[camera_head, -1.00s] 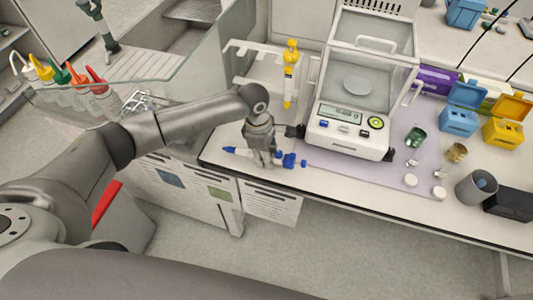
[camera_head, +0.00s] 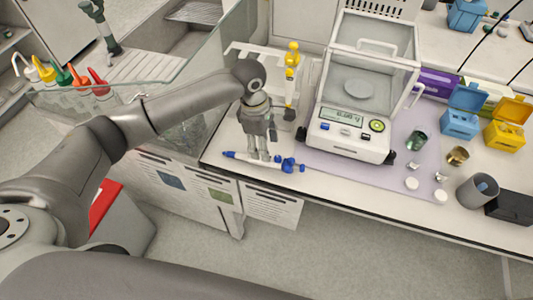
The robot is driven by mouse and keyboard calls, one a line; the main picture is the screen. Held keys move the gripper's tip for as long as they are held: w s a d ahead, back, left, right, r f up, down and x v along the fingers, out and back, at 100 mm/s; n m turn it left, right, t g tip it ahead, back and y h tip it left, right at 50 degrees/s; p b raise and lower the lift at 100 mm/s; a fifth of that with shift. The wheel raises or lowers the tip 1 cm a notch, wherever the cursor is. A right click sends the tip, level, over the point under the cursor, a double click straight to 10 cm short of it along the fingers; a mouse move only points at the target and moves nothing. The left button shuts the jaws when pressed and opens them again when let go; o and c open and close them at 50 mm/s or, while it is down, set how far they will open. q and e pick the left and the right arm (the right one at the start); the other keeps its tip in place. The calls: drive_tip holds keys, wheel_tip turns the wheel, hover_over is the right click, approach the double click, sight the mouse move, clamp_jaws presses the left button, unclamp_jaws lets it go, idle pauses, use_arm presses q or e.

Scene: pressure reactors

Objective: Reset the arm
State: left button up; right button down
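My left gripper (camera_head: 260,157) is above the near part of the bench, pointing down, with its fingers apart. A blue and white pipette (camera_head: 235,155) lies on the bench below and behind the fingers, close to the front edge. The fingers overlap the pipette's middle in the picture, and I see nothing held between them. My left arm (camera_head: 185,107) reaches in from the left, bent at the elbow. My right gripper is out of view.
A balance (camera_head: 350,130) stands right of the gripper. A rack holds a yellow pipette (camera_head: 291,75) behind it. A glass panel (camera_head: 190,85) stands close to my arm. Vials, a grey cup (camera_head: 477,190) and blue and yellow boxes are at the right.

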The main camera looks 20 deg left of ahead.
use_arm(q)
drive_tip(key=r, duration=0.5)
drive_tip(key=shift+a, duration=0.35)
